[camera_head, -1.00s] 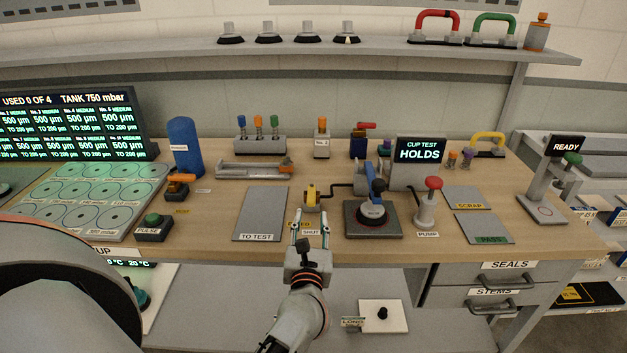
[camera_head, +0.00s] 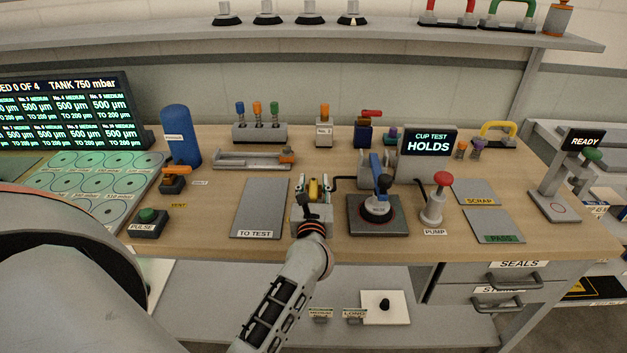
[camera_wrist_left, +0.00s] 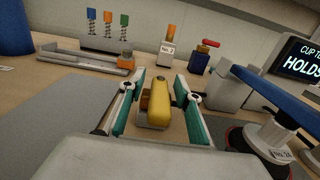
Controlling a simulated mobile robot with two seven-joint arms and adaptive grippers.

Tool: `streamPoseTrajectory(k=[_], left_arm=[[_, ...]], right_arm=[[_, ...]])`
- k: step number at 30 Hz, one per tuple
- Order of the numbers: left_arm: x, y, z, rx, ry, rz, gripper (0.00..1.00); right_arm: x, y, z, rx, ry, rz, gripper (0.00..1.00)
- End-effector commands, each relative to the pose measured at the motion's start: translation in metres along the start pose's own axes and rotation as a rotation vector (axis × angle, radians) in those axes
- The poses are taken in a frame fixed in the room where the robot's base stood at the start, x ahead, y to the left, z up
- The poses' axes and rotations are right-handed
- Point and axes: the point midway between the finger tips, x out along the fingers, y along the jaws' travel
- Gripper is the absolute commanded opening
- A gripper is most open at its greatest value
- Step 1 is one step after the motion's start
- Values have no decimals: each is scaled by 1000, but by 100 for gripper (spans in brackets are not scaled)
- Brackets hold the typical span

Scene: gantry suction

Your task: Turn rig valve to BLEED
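The rig valve has a yellow handle (camera_head: 315,188) on the bench, left of the grey test fixture. In the left wrist view the handle (camera_wrist_left: 159,98) lies lengthwise between my two teal-padded fingers. My left gripper (camera_head: 313,190) is open around it, with a visible gap on both sides, so no grip shows. The SHUT and BLEED labels seen earlier by the valve are now hidden behind my gripper. My right gripper is not in view.
A fixture with a blue lever and cup (camera_head: 377,207) stands close right of the valve. The red-knobbed pump (camera_head: 434,203) is farther right. The TO TEST mat (camera_head: 260,208) is bare on the left. The display (camera_head: 428,142) reads CUP TEST HOLDS.

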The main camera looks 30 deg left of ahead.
Motion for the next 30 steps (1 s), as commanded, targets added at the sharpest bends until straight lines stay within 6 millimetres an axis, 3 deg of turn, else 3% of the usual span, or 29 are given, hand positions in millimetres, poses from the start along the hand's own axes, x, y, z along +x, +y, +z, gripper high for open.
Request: streamPoseTrajectory(k=[4, 12, 16, 17, 30], left_arm=[[10, 0, 0, 0, 0, 1, 33], [11, 1, 0, 1, 0, 1, 33], [11, 1, 0, 1, 0, 0, 2], [11, 0, 0, 1, 0, 0, 0], [23, -6, 0, 3, -2, -28, 0]], right_arm=[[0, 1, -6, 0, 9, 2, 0], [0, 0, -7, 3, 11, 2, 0], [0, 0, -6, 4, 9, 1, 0], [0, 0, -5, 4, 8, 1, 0], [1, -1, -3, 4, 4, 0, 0]])
